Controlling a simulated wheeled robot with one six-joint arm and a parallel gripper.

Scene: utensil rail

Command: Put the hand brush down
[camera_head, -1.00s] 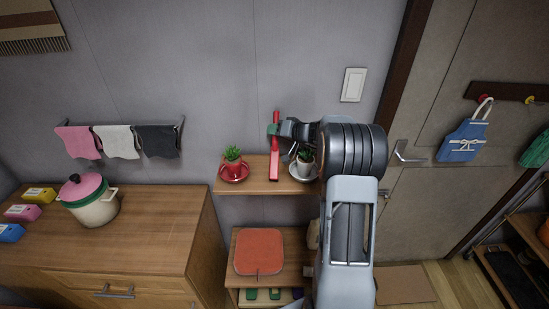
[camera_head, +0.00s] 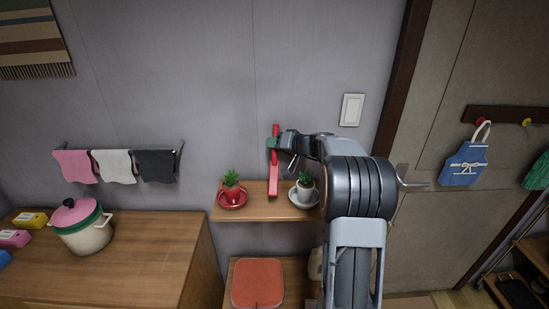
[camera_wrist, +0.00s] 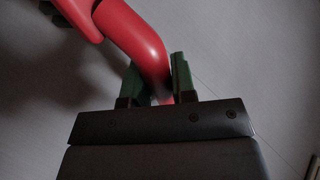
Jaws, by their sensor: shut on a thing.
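The red hand brush (camera_head: 274,175) hangs upright in the head view, its lower end in front of or over the small wooden wall shelf (camera_head: 255,210). I cannot tell whether it touches the shelf. My gripper (camera_head: 274,143) is shut on its upper part. In the wrist view, the green fingers of my gripper (camera_wrist: 157,82) close around the curved red handle of the hand brush (camera_wrist: 132,35). The far end of the brush runs out of that view.
On the shelf, a plant in a red pot (camera_head: 231,188) stands left of the brush and a plant in a white pot (camera_head: 304,186) right of it. A light switch (camera_head: 351,110) is above right. A wooden cabinet (camera_head: 130,250) with a pot (camera_head: 82,228) stands left.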

